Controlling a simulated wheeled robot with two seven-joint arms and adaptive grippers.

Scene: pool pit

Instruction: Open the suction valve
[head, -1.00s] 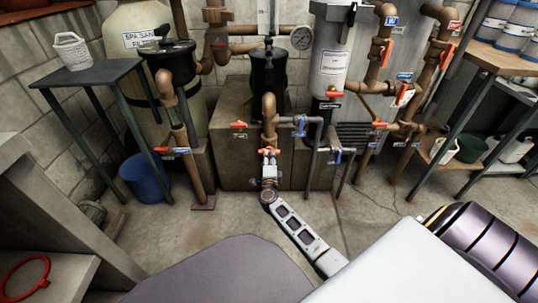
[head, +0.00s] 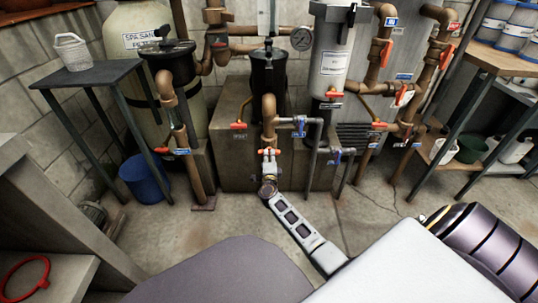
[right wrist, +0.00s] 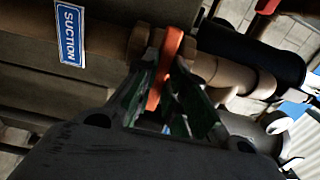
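The suction valve has an orange handle (right wrist: 166,62) on a brown pipe (right wrist: 105,42), beside a blue label reading SUCTION (right wrist: 69,33) in the right wrist view. The handle lies crosswise to the pipe. In the head view the valve handle (head: 276,152) shows low on the middle brown pipe, partly covered by my gripper. My right gripper (right wrist: 166,75) has one finger on each side of the handle, and the fingertips appear closed against it. In the head view my right gripper (head: 268,160) is small and reaches the valve from the front. My left gripper is not in view.
Other valves with orange handles (head: 238,125) and blue handles (head: 300,124) sit close on neighbouring pipes. A black pump pot (head: 268,72) stands behind. A small table (head: 85,74) and a blue bucket (head: 145,182) are at left. Shelves (head: 490,58) are at right.

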